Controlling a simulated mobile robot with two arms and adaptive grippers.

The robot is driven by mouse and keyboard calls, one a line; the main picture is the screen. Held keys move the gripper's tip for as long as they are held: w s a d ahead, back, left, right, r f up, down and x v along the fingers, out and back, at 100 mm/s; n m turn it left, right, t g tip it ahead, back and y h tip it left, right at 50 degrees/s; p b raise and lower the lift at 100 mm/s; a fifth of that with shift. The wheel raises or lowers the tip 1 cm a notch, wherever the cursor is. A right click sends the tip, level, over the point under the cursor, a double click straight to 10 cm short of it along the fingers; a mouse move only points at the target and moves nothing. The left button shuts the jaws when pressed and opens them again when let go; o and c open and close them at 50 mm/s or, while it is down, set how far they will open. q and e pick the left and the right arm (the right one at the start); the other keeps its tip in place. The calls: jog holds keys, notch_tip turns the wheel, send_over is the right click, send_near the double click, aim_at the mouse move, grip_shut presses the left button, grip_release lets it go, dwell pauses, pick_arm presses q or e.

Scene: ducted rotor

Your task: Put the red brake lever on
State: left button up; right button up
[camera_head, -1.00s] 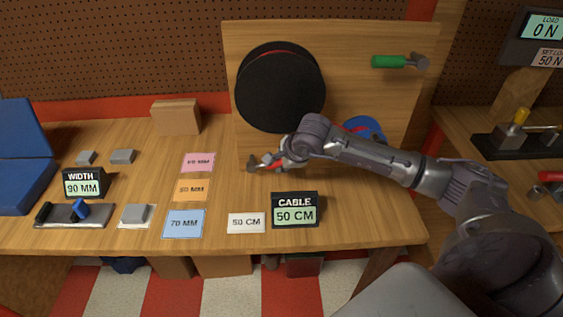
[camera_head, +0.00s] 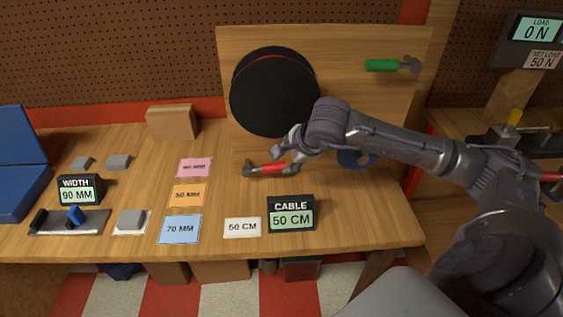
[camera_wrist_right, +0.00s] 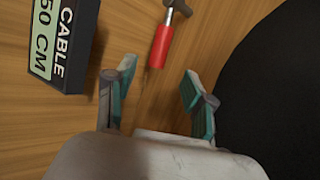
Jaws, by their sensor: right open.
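The red brake lever (camera_head: 270,169) lies on the wooden table in front of the upright board, its grey head (camera_head: 248,169) pointing left. In the right wrist view its red handle (camera_wrist_right: 162,46) shows just beyond the fingertips. My right gripper (camera_wrist_right: 158,74) is open and empty, its fingers apart with bare table between them. In the head view my right gripper (camera_head: 284,160) is just behind and above the handle's right end. A green lever (camera_head: 386,65) with a grey head is on the board's upper right. My left gripper is out of view.
A black disc (camera_head: 275,95) is on the board (camera_head: 345,90). The cable display (camera_head: 291,214), a white card (camera_head: 242,228) and coloured cards (camera_head: 180,229) lie along the table front. A wooden block (camera_head: 172,122) stands at the back. A load display (camera_head: 532,40) stands right.

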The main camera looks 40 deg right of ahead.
jog(key=shift+v, duration=1.55)
